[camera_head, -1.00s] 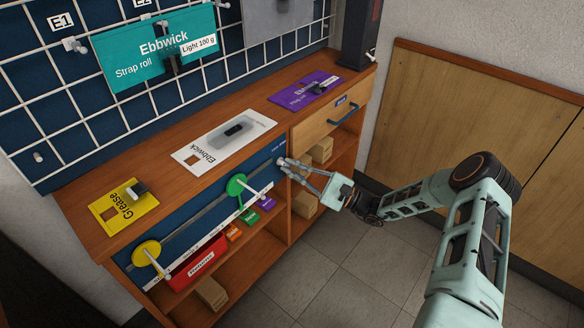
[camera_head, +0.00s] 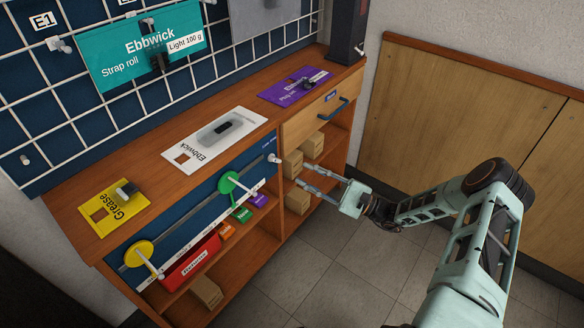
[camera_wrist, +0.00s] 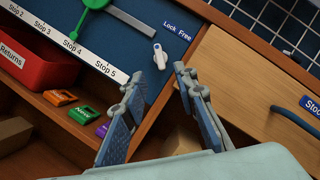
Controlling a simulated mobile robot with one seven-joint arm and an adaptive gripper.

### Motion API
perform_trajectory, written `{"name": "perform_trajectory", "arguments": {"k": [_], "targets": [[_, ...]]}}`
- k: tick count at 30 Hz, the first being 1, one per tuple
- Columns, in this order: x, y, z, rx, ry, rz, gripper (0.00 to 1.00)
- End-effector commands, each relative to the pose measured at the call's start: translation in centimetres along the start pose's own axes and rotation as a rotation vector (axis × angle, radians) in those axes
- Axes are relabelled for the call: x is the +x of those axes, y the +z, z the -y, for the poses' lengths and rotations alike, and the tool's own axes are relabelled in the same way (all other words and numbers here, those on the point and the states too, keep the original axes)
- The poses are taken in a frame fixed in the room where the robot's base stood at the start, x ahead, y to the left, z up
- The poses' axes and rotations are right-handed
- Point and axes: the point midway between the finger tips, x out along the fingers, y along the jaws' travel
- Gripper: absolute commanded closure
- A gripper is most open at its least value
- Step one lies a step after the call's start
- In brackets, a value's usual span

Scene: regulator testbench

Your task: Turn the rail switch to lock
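The rail switch (camera_wrist: 160,56) is a small white lever on the blue front panel, just below the printed words "Lock Free" in the wrist view. Its long axis runs nearly up and down there, tilted slightly; I cannot tell which word it is set to. It also shows in the head view (camera_head: 274,158), at the right end of the panel. My gripper (camera_wrist: 158,79) is open and empty, its two fingers apart. In the head view my gripper (camera_head: 304,176) is right of the switch and a little lower, not touching it.
A red Returns bin (camera_head: 190,262) is below. Right of the panel are a wooden drawer (camera_head: 306,119) with a blue handle and shelves with boxes. The floor is clear.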

Motion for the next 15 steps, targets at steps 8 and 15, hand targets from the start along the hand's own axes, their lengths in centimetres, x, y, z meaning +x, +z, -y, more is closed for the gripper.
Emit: {"name": "perform_trajectory", "arguments": {"k": [8, 15], "targets": [[-3.6, -0.1, 0.0, 0.0, -0.001, -0.001, 0.73], [-4.0, 0.0, 0.0, 0.0, 0.001, 0.001, 0.73]]}}
